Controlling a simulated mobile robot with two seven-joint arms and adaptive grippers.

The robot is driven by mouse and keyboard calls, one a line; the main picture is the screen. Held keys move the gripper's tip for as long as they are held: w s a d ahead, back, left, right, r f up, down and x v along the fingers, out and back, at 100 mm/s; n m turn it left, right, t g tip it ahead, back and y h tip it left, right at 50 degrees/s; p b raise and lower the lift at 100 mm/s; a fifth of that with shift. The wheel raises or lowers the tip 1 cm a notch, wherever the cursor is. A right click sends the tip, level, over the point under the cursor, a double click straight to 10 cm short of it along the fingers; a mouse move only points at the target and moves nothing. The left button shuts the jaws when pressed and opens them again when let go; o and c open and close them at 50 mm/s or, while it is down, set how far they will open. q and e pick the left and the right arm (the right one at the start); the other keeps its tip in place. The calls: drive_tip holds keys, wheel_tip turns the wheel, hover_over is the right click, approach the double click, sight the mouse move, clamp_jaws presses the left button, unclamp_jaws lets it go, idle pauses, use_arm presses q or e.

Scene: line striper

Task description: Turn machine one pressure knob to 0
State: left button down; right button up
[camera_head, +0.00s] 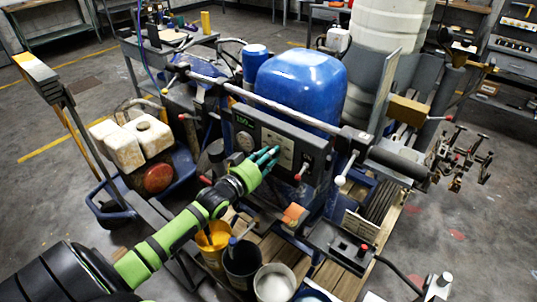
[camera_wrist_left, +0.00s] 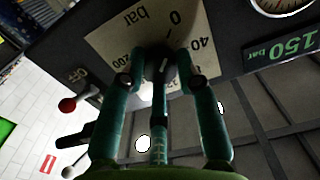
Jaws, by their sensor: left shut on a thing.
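The pressure knob (camera_wrist_left: 157,67) is a dark knob on a pale dial plate (camera_wrist_left: 112,42), which shows upside down in the left wrist view with "0", "40" and "bar" printed on it. A pale mark shows on the knob, but its exact heading is hard to tell. My left gripper (camera_wrist_left: 160,82) has its green fingers closed around the knob. In the head view the left gripper (camera_head: 268,158) reaches the machine's front panel (camera_head: 308,140) and hides the knob. A green display (camera_wrist_left: 281,47) beside the dial reads 150 bar. My right gripper is out of view.
A round gauge (camera_head: 245,141) sits left of the dial plate. A red-tipped lever (camera_wrist_left: 68,104) and a white-tipped lever (camera_head: 340,181) stick out near the panel. A blue tank (camera_head: 300,85) stands behind it. Buckets (camera_head: 274,284) stand below my left arm.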

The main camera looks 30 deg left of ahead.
use_arm(q)
drive_tip(key=shift+r, duration=0.25)
drive_tip(key=c, duration=0.9)
unclamp_jaws()
drive_tip(key=shift+w, duration=0.1)
drive_tip(key=shift+f, duration=0.1)
drive_tip(key=s, duration=1.2)
drive_tip(key=shift+a, duration=0.45)
